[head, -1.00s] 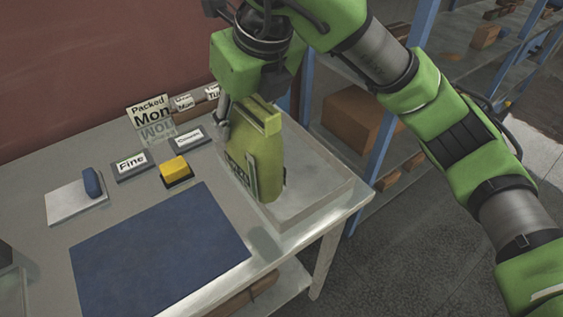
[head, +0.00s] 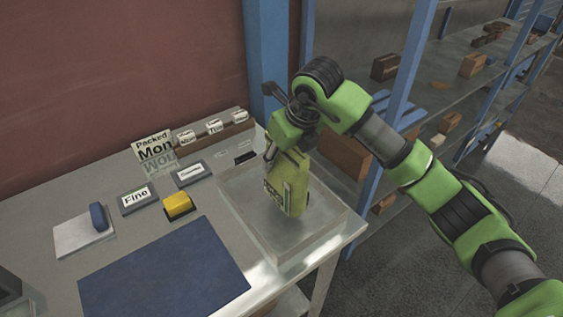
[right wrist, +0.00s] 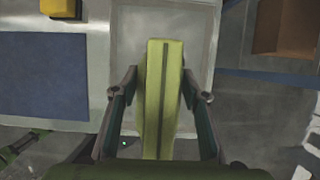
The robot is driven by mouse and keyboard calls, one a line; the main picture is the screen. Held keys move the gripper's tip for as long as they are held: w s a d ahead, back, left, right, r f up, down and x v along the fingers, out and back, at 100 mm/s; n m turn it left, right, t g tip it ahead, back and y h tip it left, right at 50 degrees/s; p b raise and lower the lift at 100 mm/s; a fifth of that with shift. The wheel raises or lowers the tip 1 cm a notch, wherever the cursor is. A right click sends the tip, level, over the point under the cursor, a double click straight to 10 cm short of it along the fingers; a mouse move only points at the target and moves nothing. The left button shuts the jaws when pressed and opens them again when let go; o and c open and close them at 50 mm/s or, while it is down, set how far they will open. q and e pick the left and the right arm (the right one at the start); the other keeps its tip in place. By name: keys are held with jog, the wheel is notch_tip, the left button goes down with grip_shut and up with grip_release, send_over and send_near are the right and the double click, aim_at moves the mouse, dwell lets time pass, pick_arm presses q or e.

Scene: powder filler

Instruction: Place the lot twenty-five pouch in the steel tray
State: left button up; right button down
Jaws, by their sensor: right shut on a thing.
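My right gripper (head: 285,160) is shut on a yellow-green pouch (head: 292,190), which hangs upright below it. In the right wrist view the pouch (right wrist: 163,95) stands between the two fingers (right wrist: 160,100). The steel tray (head: 240,222) is a shallow clear-looking grey tray at the table's right end; it also shows in the right wrist view (right wrist: 126,50). The pouch is over the tray's inside in the head view. I cannot tell whether its lower end touches the tray floor. The print on the pouch is too small to read. My left gripper is out of view.
A blue mat (head: 165,275) lies left of the tray. A yellow block (head: 177,204), a "Fine" plate (head: 137,198), a second plate (head: 190,173) and a "Packed Mon" sign (head: 153,146) stand behind it. A blue post (head: 268,60) and shelving (head: 480,60) rise beyond the table.

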notch_tip(320, 180, down, 2)
jog(key=shift+f+p, duration=0.1)
jog(key=shift+p, duration=0.75)
jog(key=shift+w+f, duration=0.1)
jog(key=shift+f, duration=0.35)
jog(key=shift+f, duration=0.15)
jog(key=c, duration=1.2)
grip_release()
